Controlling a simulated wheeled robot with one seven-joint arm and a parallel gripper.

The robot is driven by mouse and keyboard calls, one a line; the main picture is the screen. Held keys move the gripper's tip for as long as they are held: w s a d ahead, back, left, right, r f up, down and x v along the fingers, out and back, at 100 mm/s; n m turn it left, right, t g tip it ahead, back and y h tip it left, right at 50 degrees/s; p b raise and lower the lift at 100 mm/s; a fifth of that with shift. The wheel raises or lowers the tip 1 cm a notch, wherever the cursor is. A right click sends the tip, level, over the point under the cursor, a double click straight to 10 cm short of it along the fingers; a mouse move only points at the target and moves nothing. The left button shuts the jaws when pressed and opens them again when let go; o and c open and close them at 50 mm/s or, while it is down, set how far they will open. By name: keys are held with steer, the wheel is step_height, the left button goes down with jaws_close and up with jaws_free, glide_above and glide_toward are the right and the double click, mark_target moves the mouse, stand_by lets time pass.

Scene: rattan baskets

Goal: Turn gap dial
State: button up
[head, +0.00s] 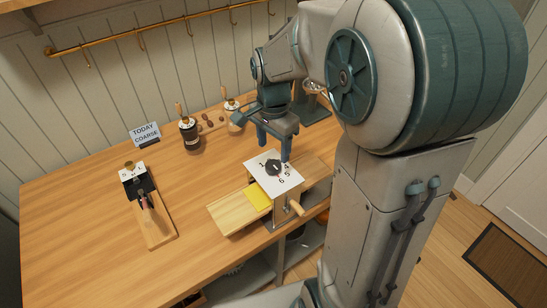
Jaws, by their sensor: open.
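The gap dial (273,167) is a black knob on a white plate (268,180) with printed numbers; 1, 5 and 6 can be made out. The plate tops a small device on a wooden board (231,213), with a yellow piece (258,195) in front and a wooden handle (297,208) at the right. My gripper (275,147) points down just behind and above the dial. Its two fingers are apart and nothing shows between them. I cannot tell whether a finger touches the plate. A sign (146,132) reads "TODAY COARSE".
A second wooden device (155,220) with a dark clamp-like part lies at the left. Two grinder-like jars, one dark (190,135) and one pale (232,108), stand at the back. The table (90,230) is clear between the two devices. A brass rail (150,30) runs along the wall.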

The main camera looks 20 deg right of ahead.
mark_target(273, 164)
steer(key=shift+f, duration=2.8)
steer(key=c, duration=1)
